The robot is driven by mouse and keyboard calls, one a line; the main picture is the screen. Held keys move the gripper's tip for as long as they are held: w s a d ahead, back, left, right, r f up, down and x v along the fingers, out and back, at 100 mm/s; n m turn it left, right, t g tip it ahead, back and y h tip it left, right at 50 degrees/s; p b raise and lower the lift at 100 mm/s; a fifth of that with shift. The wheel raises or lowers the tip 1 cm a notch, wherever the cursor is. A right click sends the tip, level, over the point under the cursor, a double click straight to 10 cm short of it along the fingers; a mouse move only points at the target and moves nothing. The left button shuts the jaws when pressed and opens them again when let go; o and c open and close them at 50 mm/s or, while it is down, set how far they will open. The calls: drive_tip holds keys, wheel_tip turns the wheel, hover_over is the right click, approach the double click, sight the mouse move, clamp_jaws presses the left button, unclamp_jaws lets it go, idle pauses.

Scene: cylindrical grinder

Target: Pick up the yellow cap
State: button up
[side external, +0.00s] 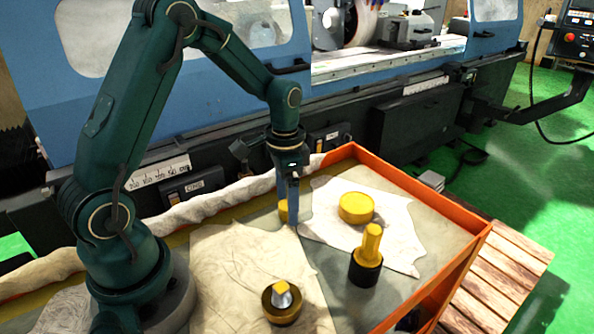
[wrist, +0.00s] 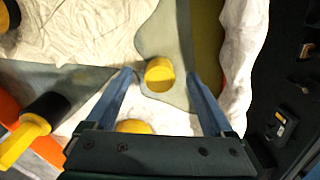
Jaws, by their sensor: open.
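Two plain yellow round pieces could be the yellow cap, and I cannot tell which one it is. A small yellow cylinder (wrist: 159,76) shows between my fingertips in the wrist view. In the side view the same small cylinder (side external: 283,211) is partly hidden behind my fingers. A wider, flat yellow disc (side external: 356,208) lies on the pale cloth to the right. Its edge (wrist: 133,127) shows beyond my gripper body in the wrist view, mostly hidden. My gripper (side external: 292,222) points down, open and empty; it also shows in the wrist view (wrist: 160,74). Whether the fingers touch the cylinder is unclear.
A black piece with a yellow handle (side external: 368,256) stands near the disc. A brass ring piece with a yellow and silver top (side external: 281,304) stands in front. An orange-walled tray (side external: 414,190) bounds the right side. The blue grinder (side external: 250,95) stands behind.

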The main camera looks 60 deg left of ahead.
drive_tip(key=shift+f, duration=0.1)
clamp_jaws()
